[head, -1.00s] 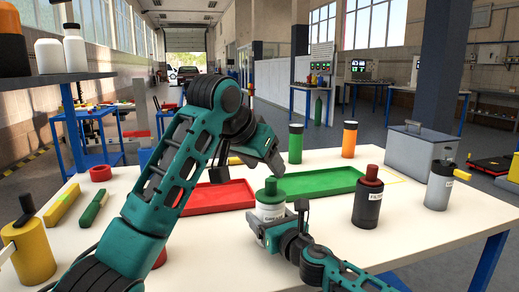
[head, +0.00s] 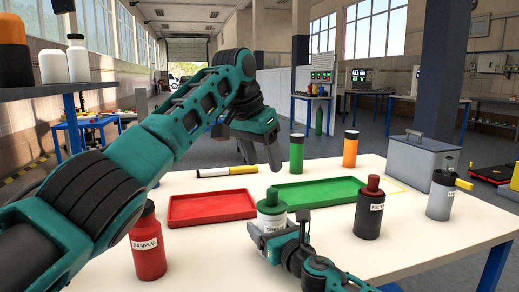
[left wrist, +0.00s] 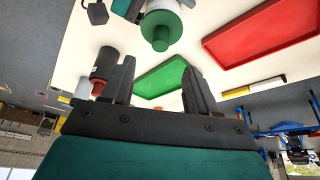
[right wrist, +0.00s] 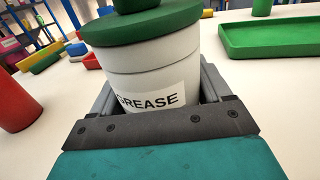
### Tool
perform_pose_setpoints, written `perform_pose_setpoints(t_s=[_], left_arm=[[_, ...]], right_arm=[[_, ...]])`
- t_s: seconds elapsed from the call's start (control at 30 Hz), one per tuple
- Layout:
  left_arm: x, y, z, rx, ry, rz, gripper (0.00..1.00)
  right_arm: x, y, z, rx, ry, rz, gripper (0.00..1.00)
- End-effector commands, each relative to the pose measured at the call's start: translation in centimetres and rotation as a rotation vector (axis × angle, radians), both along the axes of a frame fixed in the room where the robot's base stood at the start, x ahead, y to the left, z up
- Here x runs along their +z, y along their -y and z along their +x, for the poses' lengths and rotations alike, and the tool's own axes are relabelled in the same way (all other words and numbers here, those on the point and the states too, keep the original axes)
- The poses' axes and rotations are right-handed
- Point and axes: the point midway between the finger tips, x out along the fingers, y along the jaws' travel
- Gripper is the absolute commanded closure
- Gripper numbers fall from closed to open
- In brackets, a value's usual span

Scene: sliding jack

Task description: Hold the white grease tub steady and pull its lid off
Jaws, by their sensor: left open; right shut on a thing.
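The white grease tub (head: 271,222) stands on the table in the middle of the head view, with its green knobbed lid (head: 271,205) on top. My right gripper (head: 268,243) is shut on the tub's body from the front. In the right wrist view the tub (right wrist: 155,75) sits between the fingers, its GREASE label facing the camera and the lid (right wrist: 140,28) above. My left gripper (head: 261,154) is open and empty, above and behind the tub, apart from the lid. The left wrist view shows the lid (left wrist: 161,30) beyond its open fingers (left wrist: 158,88).
A red tray (head: 212,207) lies left of the tub and a green tray (head: 318,192) behind it to the right. A red SAMPLE bottle (head: 148,245) stands at the left. A dark bottle (head: 369,212) and a grey can (head: 440,195) stand at the right.

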Motion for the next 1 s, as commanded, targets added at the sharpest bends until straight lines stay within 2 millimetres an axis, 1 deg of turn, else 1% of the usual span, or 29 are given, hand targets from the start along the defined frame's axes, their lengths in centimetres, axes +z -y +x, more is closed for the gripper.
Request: perform_pose_setpoints(t_s=[0.03,0.2,0.4,0.67,1.0], left_arm=[[-1.0,0.3,0.2,0.0,-0.004,0.002,0.41],[-4.2,1.0,1.2,0.001,-0.005,0.002,0.41],[-7.4,1.9,2.3,0.0,-0.002,0.002,0.41],[-9.0,2.3,2.9,0.0,-0.002,0.001,0.41],[-9.2,2.4,3.0,0.0,0.001,0.0,0.41]], right_arm=[[-0.1,0.0,0.0,0.0,-0.001,0.0,0.62],[-0.1,0.0,0.0,0.0,-0.001,0.0,0.62],[-0.1,0.0,0.0,0.0,-0.001,0.0,0.62],[-0.1,0.0,0.0,0.0,-0.001,0.0,0.62],[-0.1,0.0,0.0,0.0,-0.001,0.0,0.62]])
